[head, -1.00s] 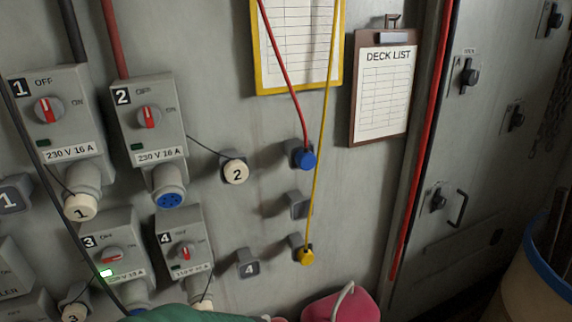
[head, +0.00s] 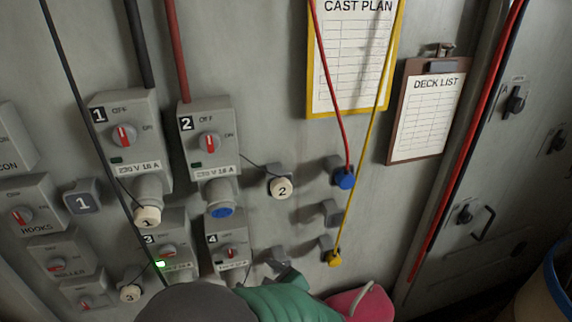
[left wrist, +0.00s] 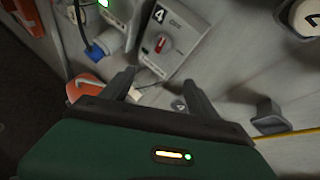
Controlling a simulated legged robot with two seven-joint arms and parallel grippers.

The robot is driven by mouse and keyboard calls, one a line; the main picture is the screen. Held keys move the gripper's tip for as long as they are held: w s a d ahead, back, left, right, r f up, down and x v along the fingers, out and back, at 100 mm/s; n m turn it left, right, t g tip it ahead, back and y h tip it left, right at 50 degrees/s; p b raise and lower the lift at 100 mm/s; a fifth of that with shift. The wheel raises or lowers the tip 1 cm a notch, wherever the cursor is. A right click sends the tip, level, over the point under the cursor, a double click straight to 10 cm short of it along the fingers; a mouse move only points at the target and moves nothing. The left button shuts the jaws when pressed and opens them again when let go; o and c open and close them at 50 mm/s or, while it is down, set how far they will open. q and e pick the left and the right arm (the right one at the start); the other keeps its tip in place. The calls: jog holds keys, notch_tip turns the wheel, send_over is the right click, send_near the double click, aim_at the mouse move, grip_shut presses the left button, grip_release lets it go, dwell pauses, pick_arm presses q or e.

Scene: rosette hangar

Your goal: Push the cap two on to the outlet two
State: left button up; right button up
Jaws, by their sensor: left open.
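Cap two (head: 281,187), cream with a black 2, sits on a grey holder on the wall to the right of box two, on a thin dark tether. It also shows at the top right of the left wrist view (left wrist: 306,17). Outlet two (head: 221,211) is under box two (head: 206,135), its blue face uncovered. My left gripper (head: 279,270) is low in the head view, below cap two and apart from it, partly hidden by its green wrist. In the left wrist view its two dark fingers (left wrist: 158,85) are spread, with nothing gripped between them. My right gripper is not in view.
Box four (head: 228,245) and box three (head: 165,250), with a green light, are near my gripper. Red and yellow cables end at a blue plug (head: 344,178) and a yellow plug (head: 334,258) to the right. Cap one (head: 148,216) covers outlet one.

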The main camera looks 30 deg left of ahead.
aim_at(283, 192)
pick_arm(q)
jog(key=shift+w+d+r+m+t+y+p, duration=0.55)
jog(key=shift+w+d+r+m+t, duration=1.1)
jog(key=shift+r, duration=2)
jog(key=shift+w+d+r+m+t+y+p, duration=0.5)
jog(key=shift+w+d+r+m+t, duration=0.4)
jog(key=shift+w+r+m+t, duration=2)
jog(key=a, duration=0.1)
jog(key=w+a+n+g+b, duration=0.1)
jog(key=a, duration=0.1)
jog(key=w+a+n+g+b, duration=0.1)
jog(key=a, duration=0.1)
jog(key=shift+a+r+n, duration=0.1)
jog(key=shift+r+n, duration=0.15)
jog(key=shift+r, duration=0.1)
jog(key=shift+x, duration=1.05)
jog(key=shift+w+r+b, duration=0.3)
jog(key=shift+w+b, duration=0.05)
jog(key=shift+w, duration=0.3)
jog(key=shift+r, duration=0.1)
jog(key=shift+a, duration=0.45)
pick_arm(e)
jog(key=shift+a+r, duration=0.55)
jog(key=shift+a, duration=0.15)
pick_arm(q)
jog(key=shift+w+d, duration=0.1)
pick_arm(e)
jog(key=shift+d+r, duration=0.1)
